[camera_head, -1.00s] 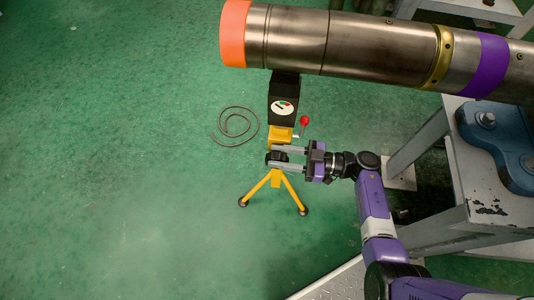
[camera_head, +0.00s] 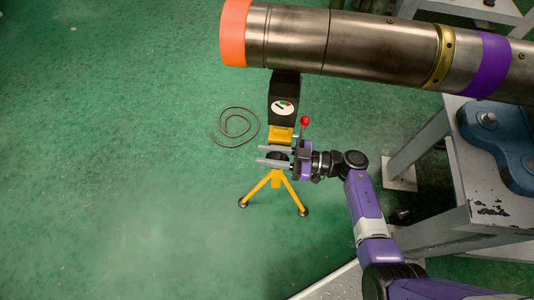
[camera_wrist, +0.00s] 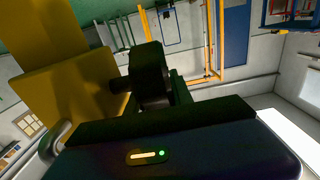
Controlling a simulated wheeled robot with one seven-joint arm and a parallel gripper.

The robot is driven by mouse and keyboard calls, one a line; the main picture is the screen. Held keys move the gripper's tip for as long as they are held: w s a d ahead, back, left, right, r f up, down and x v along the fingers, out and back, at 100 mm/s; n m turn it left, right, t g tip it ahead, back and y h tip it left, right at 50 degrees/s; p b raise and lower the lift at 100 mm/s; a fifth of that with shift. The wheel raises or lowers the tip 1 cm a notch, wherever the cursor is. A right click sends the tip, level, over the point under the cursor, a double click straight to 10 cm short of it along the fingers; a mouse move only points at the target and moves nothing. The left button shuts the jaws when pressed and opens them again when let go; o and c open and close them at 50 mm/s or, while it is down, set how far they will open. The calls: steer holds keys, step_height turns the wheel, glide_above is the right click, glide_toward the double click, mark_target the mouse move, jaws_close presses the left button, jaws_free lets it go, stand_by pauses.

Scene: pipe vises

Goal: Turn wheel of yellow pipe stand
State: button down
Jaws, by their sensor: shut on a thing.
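The yellow pipe stand (camera_head: 276,178) stands on the green floor on spread legs, below the large pipe. Its black wheel (camera_head: 279,155) sits at the top of the legs, under a yellow block. My gripper (camera_head: 261,155) comes in from the right and is shut on the wheel, one grey finger above it and one below in the head view. The fingertips reach past the wheel's left side. In the wrist view the dark wheel (camera_wrist: 150,75) stands in front of my gripper, with a yellow block (camera_wrist: 70,95) of the stand at the left. The fingers hide part of the wheel.
A large metal pipe (camera_head: 350,45) with an orange end runs above the stand. A black gauge box (camera_head: 284,90) and a red-knobbed lever (camera_head: 304,121) sit just above my gripper. A grey table (camera_head: 450,235) stands at the right. The floor at left is clear, apart from a coiled cable (camera_head: 236,124).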

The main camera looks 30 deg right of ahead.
steer(key=shift+f+b, duration=0.1)
steer(key=shift+b, duration=0.3)
steer(key=y+b, duration=0.1)
steer(key=t+b, duration=0.1)
steer(key=shift+s+d+y+b, duration=0.15)
steer(key=shift+d+y+b, duration=0.15)
steer(key=shift+y, duration=0.1)
steer(key=y+b, duration=0.1)
steer(key=t+b, duration=0.1)
steer(key=b, duration=0.1)
steer(key=shift+s+d+t+y+b, duration=0.2)
steer(key=shift+t+y+b, duration=0.1)
steer(key=shift+y, duration=0.1)
steer(key=y+b, duration=0.1)
steer(key=b, duration=0.1)
steer(key=r+t+y+b, duration=0.1)
steer(key=b, duration=0.1)
steer(key=shift+s+d, duration=0.25)
steer(key=shift+d, duration=0.1)
steer(key=shift+s+d+r+t+y+b, duration=0.15)
steer(key=shift+t+y+b, duration=0.15)
steer(key=shift+t+b, duration=0.2)
steer(key=shift+r, duration=0.1)
steer(key=c, duration=1.4)
jaws_free()
